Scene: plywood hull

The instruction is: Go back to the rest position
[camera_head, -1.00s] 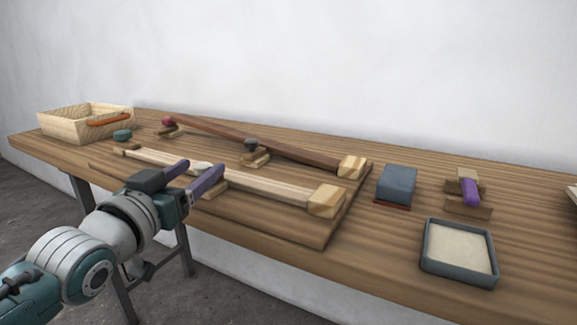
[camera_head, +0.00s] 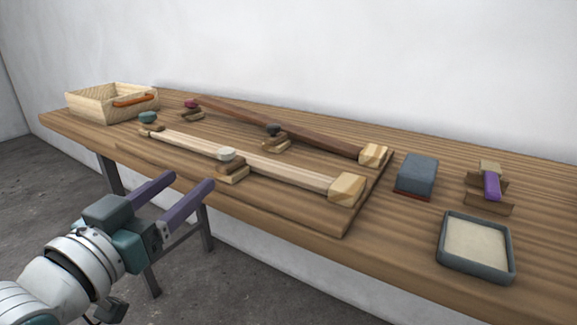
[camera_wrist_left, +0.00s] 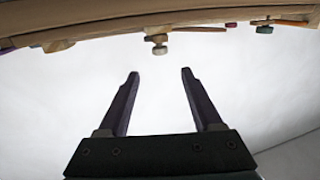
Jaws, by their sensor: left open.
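My left gripper (camera_head: 182,188) is open and empty, with two purple fingers. In the head view it is in front of the wooden workbench (camera_head: 300,262), apart from the bench's front edge. In the left wrist view the open fingers (camera_wrist_left: 158,75) have only pale wall between them, and the bench edge (camera_wrist_left: 100,30) runs along the top of the picture. My right gripper is not in view.
A board (camera_head: 200,180) on the bench carries a pale strip (camera_head: 285,173), a dark strip (camera_head: 320,144) and knobbed blocks. A wooden basket (camera_head: 100,105) stands at far left. At right are a blue-grey block (camera_head: 417,174), a purple-handled tool (camera_head: 491,187) and a shallow tray (camera_head: 443,245).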

